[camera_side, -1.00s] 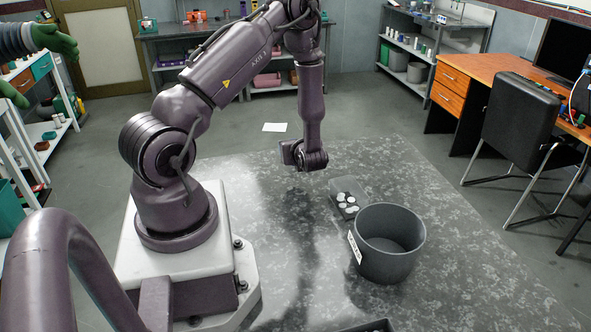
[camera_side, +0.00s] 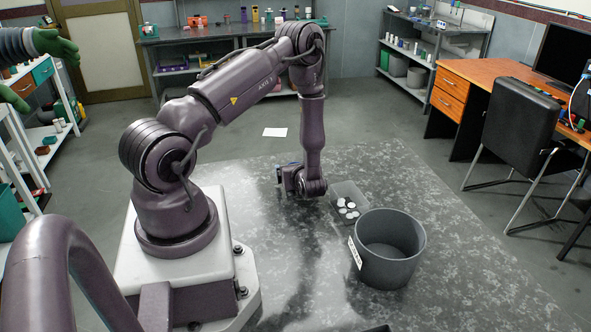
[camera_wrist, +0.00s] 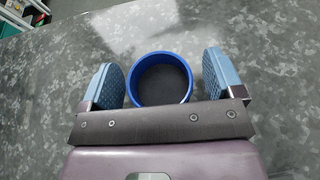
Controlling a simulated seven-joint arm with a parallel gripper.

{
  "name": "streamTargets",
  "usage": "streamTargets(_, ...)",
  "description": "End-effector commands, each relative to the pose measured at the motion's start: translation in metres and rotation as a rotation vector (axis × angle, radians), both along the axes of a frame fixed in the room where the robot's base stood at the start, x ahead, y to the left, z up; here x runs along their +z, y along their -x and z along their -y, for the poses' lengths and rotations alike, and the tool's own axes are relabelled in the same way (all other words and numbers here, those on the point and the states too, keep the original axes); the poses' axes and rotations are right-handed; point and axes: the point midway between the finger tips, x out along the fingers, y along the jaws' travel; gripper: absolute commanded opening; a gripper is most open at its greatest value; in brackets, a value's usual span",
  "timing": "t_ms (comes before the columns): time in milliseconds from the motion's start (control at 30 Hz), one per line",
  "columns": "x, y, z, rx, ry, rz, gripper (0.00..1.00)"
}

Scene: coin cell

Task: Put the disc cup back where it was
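The disc cup (camera_wrist: 160,56) is a round blue-rimmed cup with a plain dark grey inside, seen from above in the wrist view. It sits between the two blue pads of my gripper (camera_wrist: 161,72). The pads are spread, with a gap on each side of the cup, so my gripper is open around it. The near part of the cup is close to the gripper's dark crossbar. In the side view my wrist is low over the table, left of the clear tray, and hides the cup and fingertips.
A clear tray (camera_side: 335,189) holding several white and dark discs stands just right of my wrist. A large grey bin (camera_side: 372,268) with a white label stands in front of it.

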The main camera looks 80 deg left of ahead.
Motion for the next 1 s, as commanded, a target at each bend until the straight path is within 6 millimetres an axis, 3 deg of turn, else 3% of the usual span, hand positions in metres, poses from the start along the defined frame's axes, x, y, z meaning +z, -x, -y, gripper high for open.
streamTargets(367,0.005,-0.001,0.004,-0.003,0.001,0.000,0.87)
streamTargets(800,0.039,-0.001,0.085,-0.007,0.000,0.001,0.87)
streamTargets(1000,0.048,0.000,0.107,-0.002,0.000,0.001,0.87)
